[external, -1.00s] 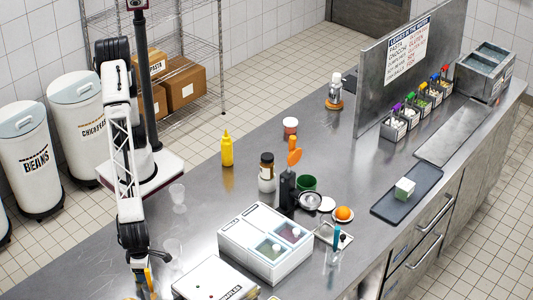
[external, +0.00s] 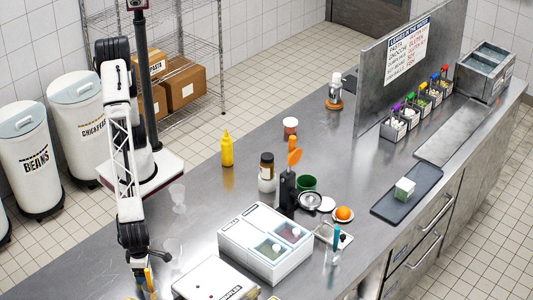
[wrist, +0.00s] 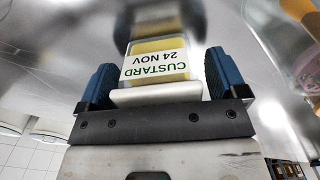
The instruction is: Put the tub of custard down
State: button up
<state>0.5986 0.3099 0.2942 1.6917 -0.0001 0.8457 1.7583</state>
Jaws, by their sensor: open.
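The jaws are open, with a narrow gap showing beside the tub. A blurred reflection above it suggests shiny metal close by; I cannot tell exactly how its base meets the surface. In the external view my gripper (external: 146,284) is low at the bottom left, over the near end of the steel counter (external: 205,205). The tub is not clearly visible there.
A white box (external: 222,280) stands just right of my gripper, with a white two-lidded container (external: 245,240) beyond. Clear cups (external: 173,248) stand close behind the gripper. A yellow bottle (external: 227,150) and a dark-capped jar (external: 267,175) are farther back. A dark tray (external: 385,208) lies right.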

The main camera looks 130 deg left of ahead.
notch_tip(320, 180, up, 12)
jog(key=shift+f, duration=0.1)
dwell(0.5)
dwell(0.7)
jog(key=shift+a+r, duration=0.2)
jog(key=shift+a, duration=0.1)
jog(key=s+a+r+n, duration=0.4)
jog(key=s+a, duration=0.1)
jog(key=a, duration=0.5)
jog(key=s+a+r+n+t, duration=0.1)
jog(key=s+a+r+n, duration=0.3)
jog(key=a, duration=0.5)
jog(key=s+a+r+n, duration=0.3)
jog(key=s+a+n, duration=0.25)
jog(key=a, duration=0.45)
jog(key=s+a+f+n, duration=0.1)
jog(key=s+a+n, duration=0.5)
jog(key=s, duration=0.6)
jog(key=s+a+f+n+t, duration=0.1)
jog(key=s+a+f+n, duration=0.1)
jog(key=s+a+n, duration=0.5)
jog(key=s+a, duration=0.4)
jog(key=s, duration=0.2)
jog(key=shift+f+t, duration=0.25)
jog(key=shift+t, duration=0.05)
